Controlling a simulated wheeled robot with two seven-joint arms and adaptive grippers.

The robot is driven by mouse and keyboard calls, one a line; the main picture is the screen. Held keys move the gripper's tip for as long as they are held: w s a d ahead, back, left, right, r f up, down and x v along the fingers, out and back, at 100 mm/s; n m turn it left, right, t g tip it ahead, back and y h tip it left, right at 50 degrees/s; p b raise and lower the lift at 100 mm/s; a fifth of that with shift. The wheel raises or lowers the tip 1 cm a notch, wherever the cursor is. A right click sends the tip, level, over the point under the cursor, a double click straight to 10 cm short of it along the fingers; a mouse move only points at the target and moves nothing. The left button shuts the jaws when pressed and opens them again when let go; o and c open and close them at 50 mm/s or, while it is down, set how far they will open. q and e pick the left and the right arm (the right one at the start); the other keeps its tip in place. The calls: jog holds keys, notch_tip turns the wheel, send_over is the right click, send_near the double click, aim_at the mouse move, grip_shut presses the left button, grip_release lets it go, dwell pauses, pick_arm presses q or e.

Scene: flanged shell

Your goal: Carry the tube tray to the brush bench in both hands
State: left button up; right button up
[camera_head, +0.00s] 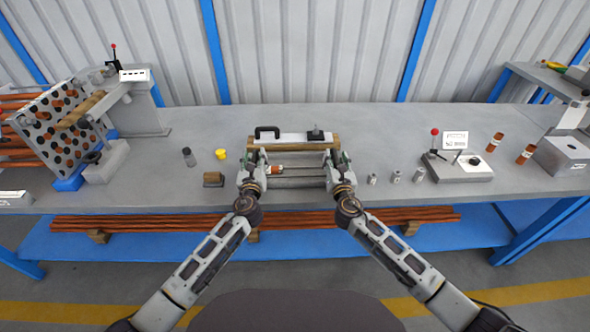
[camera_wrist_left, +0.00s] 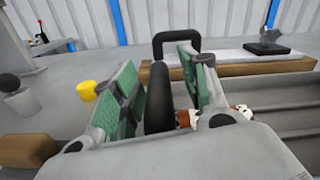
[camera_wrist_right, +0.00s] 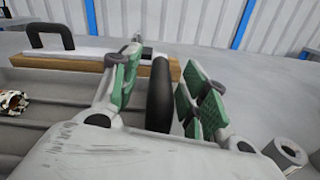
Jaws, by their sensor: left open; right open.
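The tube tray (camera_head: 300,182) is a grey, grooved tray lying on the long grey bench, between my two hands. A short copper-coloured piece with a pale, patterned end (camera_head: 276,169) lies in it at the left. My left gripper (camera_head: 252,168) is open, its green-padded fingers on either side of the tray's black left handle (camera_wrist_left: 158,100). My right gripper (camera_head: 338,166) is open, its fingers on either side of the black right handle (camera_wrist_right: 160,98). Visible gaps remain between pads and handles. I cannot tell which surface is the brush bench.
A wooden bar (camera_head: 292,147) with a pale plate and black handle lies behind the tray. A wooden block (camera_head: 213,179) and yellow cup (camera_head: 221,154) stand left; small metal cylinders (camera_head: 395,177) stand right. A perforated rack (camera_head: 62,125) is far left. A lever box (camera_head: 460,170) is right.

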pick_arm(q)
grip_shut()
pick_arm(e)
grip_shut()
pick_arm(q)
jog(key=shift+r, duration=0.1)
pick_arm(e)
jog(key=shift+r, duration=0.1)
